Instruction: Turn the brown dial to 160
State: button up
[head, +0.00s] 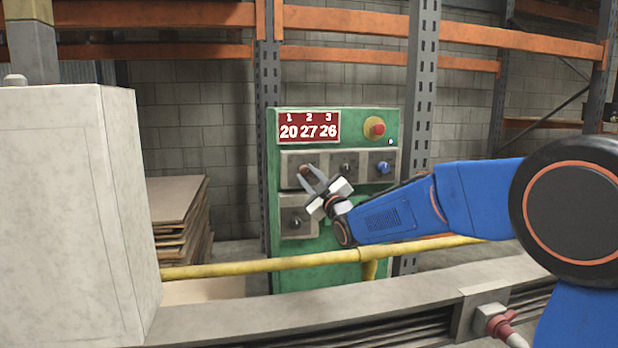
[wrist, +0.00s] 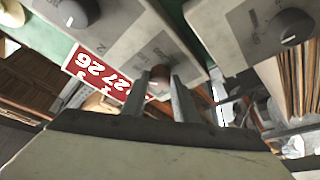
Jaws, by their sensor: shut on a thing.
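The brown dial (head: 304,169) is at the upper left of the green control panel (head: 330,258). In the wrist view the brown dial (wrist: 159,80) sits between my two fingertips. My gripper (head: 308,178) reaches in from the right and is shut on it; the fingers partly hide the dial and its scale. A red display (head: 310,127) above reads 20, 27 and 26 under the labels 1, 2 and 3. It also shows tilted in the wrist view (wrist: 103,72).
A dark dial (head: 346,167) and a blue dial (head: 383,168) are to the right, and another dark dial (head: 295,222) is below. A red button (head: 377,128) is at the upper right. A yellow rail (head: 300,262) crosses in front; a pale cabinet (head: 75,210) stands left.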

jog(key=shift+f, duration=0.15)
jog(key=o, duration=1.1)
jog(key=shift+c, duration=0.2)
jog(key=v, duration=1.7)
jog(key=shift+s, duration=0.2)
jog(key=shift+d, duration=0.15)
jog(key=s+d+f+m+g+h, duration=0.3)
jog(key=s+d+f+m+h, duration=0.15)
jog(key=d, duration=0.45)
jog(key=s+d+f+m+g+h, duration=0.2)
jog(key=s+d+f+m+h, duration=0.3)
jog(key=d, duration=0.4)
jog(key=s+d+f+m+g, duration=0.1)
jog(key=s+d+f+g, duration=0.1)
jog(key=s, duration=0.7)
jog(key=s+d+f+m+g+h, duration=0.1)
jog(key=s+d+f+m+g, duration=0.1)
jog(key=s+f, duration=0.3)
jog(key=s+d+f+m+g, duration=0.2)
jog(key=s+d+f+g, duration=0.2)
jog(key=s, duration=1)
jog(key=shift+f+g, duration=0.3)
jog(key=shift+f, duration=0.05)
